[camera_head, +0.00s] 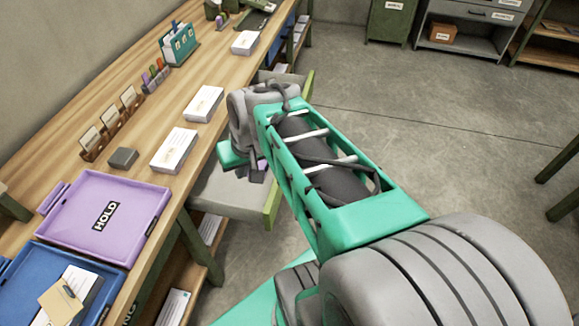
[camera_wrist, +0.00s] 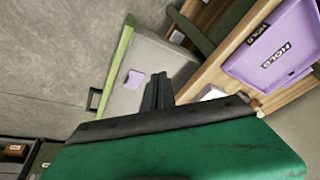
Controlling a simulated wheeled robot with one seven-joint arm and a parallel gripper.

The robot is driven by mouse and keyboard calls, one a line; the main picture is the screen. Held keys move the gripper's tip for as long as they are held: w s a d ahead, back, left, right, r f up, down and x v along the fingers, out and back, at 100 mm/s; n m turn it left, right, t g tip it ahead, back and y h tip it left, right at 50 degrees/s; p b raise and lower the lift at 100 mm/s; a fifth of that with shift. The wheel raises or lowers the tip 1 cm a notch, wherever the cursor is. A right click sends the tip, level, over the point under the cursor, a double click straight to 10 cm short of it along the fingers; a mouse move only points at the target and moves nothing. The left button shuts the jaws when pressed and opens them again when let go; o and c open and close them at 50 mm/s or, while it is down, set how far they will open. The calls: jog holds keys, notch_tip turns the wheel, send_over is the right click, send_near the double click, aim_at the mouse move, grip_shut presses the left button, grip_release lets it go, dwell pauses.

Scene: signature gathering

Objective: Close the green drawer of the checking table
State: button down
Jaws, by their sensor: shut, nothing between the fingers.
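The drawer with a green front (camera_head: 272,208) stands pulled out from the long wooden table (camera_head: 140,100). Its grey inside (camera_head: 225,192) shows, and my arm hides its middle part. In the wrist view, the green front (camera_wrist: 118,60) is at the left, with a dark handle (camera_wrist: 93,98) on its outer side. A small purple item (camera_wrist: 134,79) lies inside the drawer. My gripper (camera_head: 257,172) is shut and empty, above the open drawer between its front and the table edge. Its dark fingers (camera_wrist: 157,92) show against the grey inside; I cannot tell whether they touch it.
A purple HOLD tray (camera_head: 105,213), a blue tray (camera_head: 75,262) and white card stacks (camera_head: 174,150) are on the tabletop. Green table legs (camera_head: 200,250) stand below. The grey floor (camera_head: 440,120) beyond the drawer front is clear. Cabinets (camera_head: 465,32) stand at the back.

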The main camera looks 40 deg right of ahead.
jog(key=s+d+f+m+t+b, duration=0.1)
jog(key=d+f+m+b, duration=0.15)
jog(key=d+f, duration=0.4)
jog(key=d+f+m+t+b, duration=0.1)
jog(key=d+f+m+b, duration=0.2)
jog(key=d, duration=0.7)
jog(key=s+d+f+m+t+b, duration=0.1)
jog(key=d+f+m+t+b, duration=0.1)
jog(key=d+f+b, duration=0.45)
jog(key=w+f, duration=0.6)
jog(key=w, duration=0.3)
jog(key=shift+a+f+p, duration=0.15)
jog(key=shift+a+p, duration=0.1)
jog(key=shift+p, duration=0.15)
jog(key=shift+w+n, duration=0.2)
jog(key=shift+n, duration=0.05)
